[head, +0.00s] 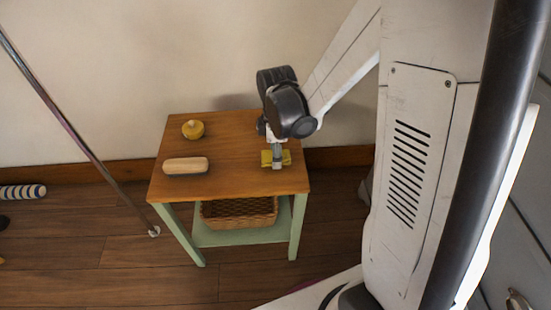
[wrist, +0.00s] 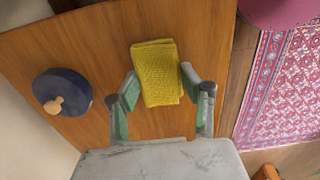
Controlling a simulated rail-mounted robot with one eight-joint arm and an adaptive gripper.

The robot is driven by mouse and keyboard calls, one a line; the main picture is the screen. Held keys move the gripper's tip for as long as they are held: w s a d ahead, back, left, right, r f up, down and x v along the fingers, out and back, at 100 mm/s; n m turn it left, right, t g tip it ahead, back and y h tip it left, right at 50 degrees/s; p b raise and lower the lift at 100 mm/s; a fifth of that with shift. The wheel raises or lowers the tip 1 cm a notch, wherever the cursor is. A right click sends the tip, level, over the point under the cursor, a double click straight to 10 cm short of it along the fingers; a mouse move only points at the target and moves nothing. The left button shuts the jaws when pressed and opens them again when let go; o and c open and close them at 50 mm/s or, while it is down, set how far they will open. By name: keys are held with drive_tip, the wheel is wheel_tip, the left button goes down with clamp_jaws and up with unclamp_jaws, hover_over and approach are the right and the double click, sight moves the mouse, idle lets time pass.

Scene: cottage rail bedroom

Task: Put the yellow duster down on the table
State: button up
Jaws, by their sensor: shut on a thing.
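The yellow duster (head: 267,158) is a folded cloth at the right part of the wooden table (head: 225,150) in the head view. My gripper (head: 277,162) points down at it. In the wrist view the duster (wrist: 157,70) lies between my two fingertips, and my gripper (wrist: 162,88) is shut on it. The duster is over the tabletop (wrist: 95,40), at or very close to the surface; I cannot tell whether it touches.
A dark disc with a wooden knob (wrist: 75,85) is near the wall side. A basket (head: 240,212) sits on the lower shelf. The front middle of the tabletop is clear.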

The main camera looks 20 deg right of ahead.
drive_tip(key=shift+f, duration=0.75)
drive_tip(key=shift+f, duration=0.1)
drive_tip(key=o, duration=1)
wheel_tip(320, 180, up, 12)
drive_tip(key=r+p, duration=0.1)
drive_tip(key=p, duration=0.3)
drive_tip(key=shift+s+r+m+t, duration=1.2)
drive_tip(key=shift+s+r+m, duration=0.9)
drive_tip(key=shift+s+m, duration=0.3)
drive_tip(key=shift+s+r+m+t, duration=1.2)
drive_tip(key=shift+s+r+m, duration=0.95)
drive_tip(key=shift+m, duration=0.4)
drive_tip(key=shift+s+r+m+t, duration=1.2)
drive_tip(key=shift+s+r+m, duration=0.9)
drive_tip(key=shift+s+m, duration=0.3)
